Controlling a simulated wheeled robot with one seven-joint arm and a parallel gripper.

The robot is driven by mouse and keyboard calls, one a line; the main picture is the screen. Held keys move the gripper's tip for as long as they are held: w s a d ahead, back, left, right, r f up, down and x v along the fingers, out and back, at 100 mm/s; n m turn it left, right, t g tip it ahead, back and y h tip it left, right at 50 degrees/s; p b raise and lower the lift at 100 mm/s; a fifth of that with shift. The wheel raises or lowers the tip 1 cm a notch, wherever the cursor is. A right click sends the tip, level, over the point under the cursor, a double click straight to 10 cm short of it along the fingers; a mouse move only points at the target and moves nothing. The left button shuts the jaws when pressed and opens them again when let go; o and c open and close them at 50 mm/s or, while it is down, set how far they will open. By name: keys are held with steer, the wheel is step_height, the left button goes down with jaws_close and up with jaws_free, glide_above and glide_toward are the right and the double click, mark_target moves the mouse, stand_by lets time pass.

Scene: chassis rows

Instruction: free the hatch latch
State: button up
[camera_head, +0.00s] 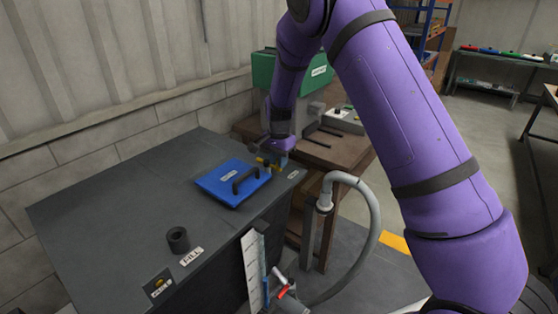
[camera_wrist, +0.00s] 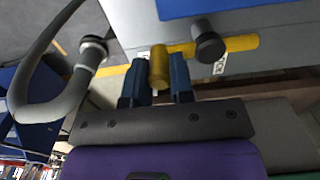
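The blue hatch (camera_head: 219,186) with a black handle lies flat on the dark grey cabinet top. Its blue edge (camera_wrist: 210,7) shows at the top of the wrist view. The yellow latch (camera_head: 266,163) sits at the hatch's right edge. In the wrist view the latch (camera_wrist: 242,43) is a yellow bar with a dark round pivot knob (camera_wrist: 208,42) and an upright yellow grip at its left end. In the head view my gripper (camera_head: 277,158) is small and partly hides the latch.
A white label, partly hidden, lies beside the latch. A grey hose (camera_head: 372,232) curves from a fitting right of the cabinet (camera_head: 110,205). A black ring (camera_head: 178,240) and a FILL label stand at the cabinet's front. A brown bench (camera_head: 345,150) with a green case stands behind.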

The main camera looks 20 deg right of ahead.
steer(key=o, duration=0.4)
steer(key=shift+o, duration=0.2)
step_height(320, 180, up, 11)
stand_by(0.3)
steer(key=shift+f, duration=0.1)
